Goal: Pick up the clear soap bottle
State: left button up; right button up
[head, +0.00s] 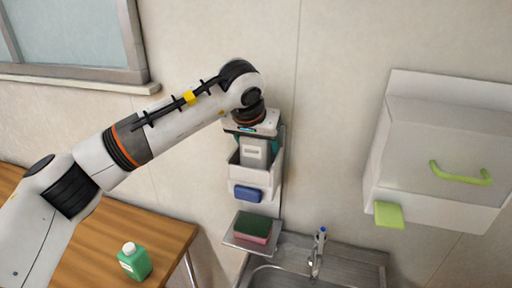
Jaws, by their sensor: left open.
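My left gripper (254,140) reaches down at the white wall caddy (235,182) from above and is open. A grey, see-through-looking bottle shape with a pale label (255,152) stands in the caddy right below the gripper body; it looks like the clear soap bottle. The gripper hides its top, and the caddy front hides its base. I cannot tell whether the fingers touch it. Small teal parts show on both sides of it; I cannot tell what they belong to. My right gripper is not in view.
A blue sponge (247,194) is on the caddy front. A green-and-pink sponge (252,228) lies on a small shelf below, above the sink (290,279) and faucet (316,262). A green bottle (134,263) stands on the wooden table (165,232). A white wall box (430,205) is at right.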

pick_arm(q)
jog(key=c, duration=0.7)
jog(key=shift+c, duration=0.2)
jog(key=shift+r, duration=0.55)
notch_tip(320, 180, up, 16)
jog(key=shift+r+b, duration=0.1)
jog(key=shift+b, duration=0.85)
jog(key=shift+r, duration=0.4)
